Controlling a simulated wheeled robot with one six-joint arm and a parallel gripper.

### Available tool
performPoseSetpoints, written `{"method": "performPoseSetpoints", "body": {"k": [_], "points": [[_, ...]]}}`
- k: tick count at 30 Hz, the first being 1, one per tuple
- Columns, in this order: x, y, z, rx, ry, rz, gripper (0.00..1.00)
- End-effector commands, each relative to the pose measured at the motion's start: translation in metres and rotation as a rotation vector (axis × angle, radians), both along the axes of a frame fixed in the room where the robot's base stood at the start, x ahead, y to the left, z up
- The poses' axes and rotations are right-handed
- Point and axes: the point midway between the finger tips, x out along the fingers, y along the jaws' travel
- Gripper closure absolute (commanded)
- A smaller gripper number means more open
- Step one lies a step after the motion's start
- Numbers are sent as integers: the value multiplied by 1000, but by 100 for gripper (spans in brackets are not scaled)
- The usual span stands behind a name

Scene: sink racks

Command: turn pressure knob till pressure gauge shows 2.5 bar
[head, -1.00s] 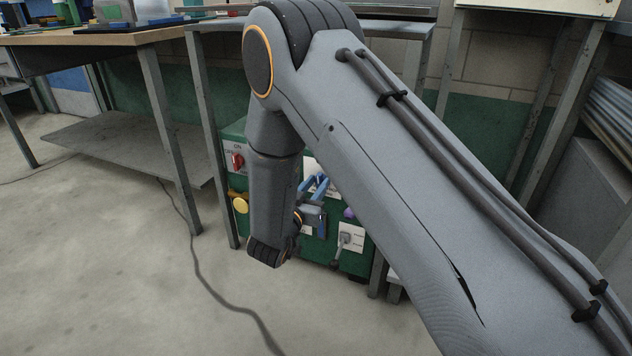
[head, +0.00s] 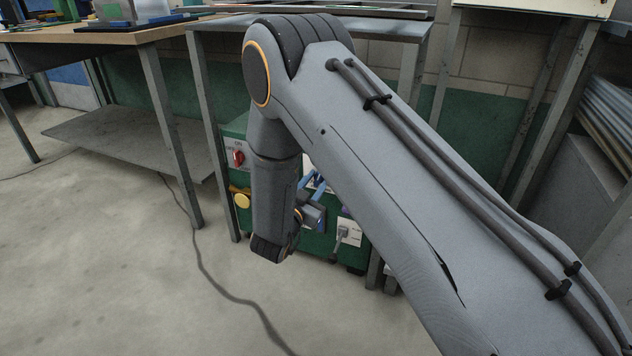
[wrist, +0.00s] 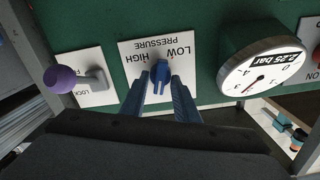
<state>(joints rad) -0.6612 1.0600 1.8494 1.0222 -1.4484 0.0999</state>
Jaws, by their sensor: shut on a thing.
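A blue pressure knob (wrist: 159,76) sits on a white plate (wrist: 128,58) marked LOW, HIGH and PRESSURE, upside down in the wrist view. My gripper (wrist: 160,84) is shut on the knob, one blue finger on each side of it. The round white pressure gauge (wrist: 258,74) is right of the plate. In the head view my gripper (head: 318,183) is at the green box, and my arm hides the gauge.
A purple-ended lever (wrist: 62,79) on a LOCK plate stands close left of the plate in the wrist view. In the head view, the green box (head: 318,246) is under a metal-legged table and carries a red switch (head: 239,158) and a yellow button (head: 242,200). Floor in front is open.

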Motion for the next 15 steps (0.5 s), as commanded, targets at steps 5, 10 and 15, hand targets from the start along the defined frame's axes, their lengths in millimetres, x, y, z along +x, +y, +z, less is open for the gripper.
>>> {"method": "performPoseSetpoints", "body": {"k": [5, 10, 15], "points": [[0, 1, 0, 0, 2, 2, 65], [0, 1, 0, -1, 1, 1, 54], [0, 1, 0, -2, 1, 1, 54]]}}
